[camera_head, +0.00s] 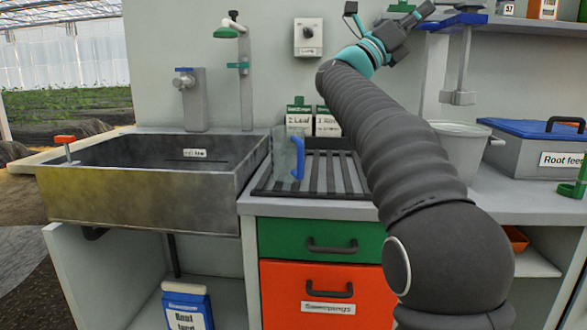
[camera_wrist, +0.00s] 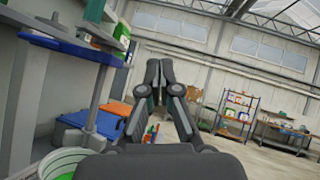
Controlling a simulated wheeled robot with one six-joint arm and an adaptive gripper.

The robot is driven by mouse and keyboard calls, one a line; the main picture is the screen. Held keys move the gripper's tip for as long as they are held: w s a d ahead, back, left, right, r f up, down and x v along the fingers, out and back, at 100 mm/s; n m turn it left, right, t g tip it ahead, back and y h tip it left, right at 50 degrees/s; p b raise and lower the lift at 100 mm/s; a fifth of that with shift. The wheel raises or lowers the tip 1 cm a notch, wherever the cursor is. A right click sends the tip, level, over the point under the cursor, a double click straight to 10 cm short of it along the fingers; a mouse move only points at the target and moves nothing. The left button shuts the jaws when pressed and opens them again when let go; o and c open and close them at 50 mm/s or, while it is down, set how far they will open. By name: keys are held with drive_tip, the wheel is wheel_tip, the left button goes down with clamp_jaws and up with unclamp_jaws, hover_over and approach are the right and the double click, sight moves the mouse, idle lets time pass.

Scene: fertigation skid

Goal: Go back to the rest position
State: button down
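My arm reaches up across the right half of the head view, with my gripper (camera_head: 418,14) raised in front of the wall, near the upper shelf. In the wrist view my gripper (camera_wrist: 160,72) has its two fingertips together, with nothing seen held between them. It points out into the open hall, away from the sink and counter.
A sink (camera_head: 140,205) stands left. A clear jug with a blue handle (camera_head: 297,158) stands on the drain rack (camera_head: 320,178). A grey bucket (camera_head: 460,150) and a blue-lidded box (camera_head: 535,150) stand right.

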drive_tip(key=a+n+t+y, duration=0.3)
drive_tip(key=n+t+y, duration=0.4)
drive_tip(key=n+t, duration=0.3)
drive_tip(key=a+n+t+y, duration=0.3)
drive_tip(key=n+t+y, duration=0.4)
drive_tip(key=n, duration=0.6)
drive_tip(key=s+a+f+n+g+y+p, duration=0.1)
drive_tip(key=s+a+f+n+g+y, duration=0.15)
drive_tip(key=f+n+y, duration=0.4)
drive_tip(key=s+a+f+n+g+y, duration=0.1)
drive_tip(key=s+a+f+n+y, duration=0.15)
drive_tip(key=f+n+y, duration=0.4)
drive_tip(key=s+f+n+g, duration=0.3)
drive_tip(key=s+f, duration=0.6)
drive_tip(key=f, duration=0.4)
drive_tip(key=s+d+f+n+g+h, duration=0.1)
drive_tip(key=s+f+n+g, duration=0.3)
drive_tip(key=s+f, duration=0.6)
drive_tip(key=s+f+n+g+h+p, duration=0.1)
drive_tip(key=s+f+n+g, duration=0.2)
drive_tip(key=f, duration=1.2)
drive_tip(key=s+g, duration=0.3)
drive_tip(key=s, duration=0.3)
drive_tip(key=shift+s+d+f+n+g, duration=0.35)
drive_tip(key=shift+s+n, duration=0.05)
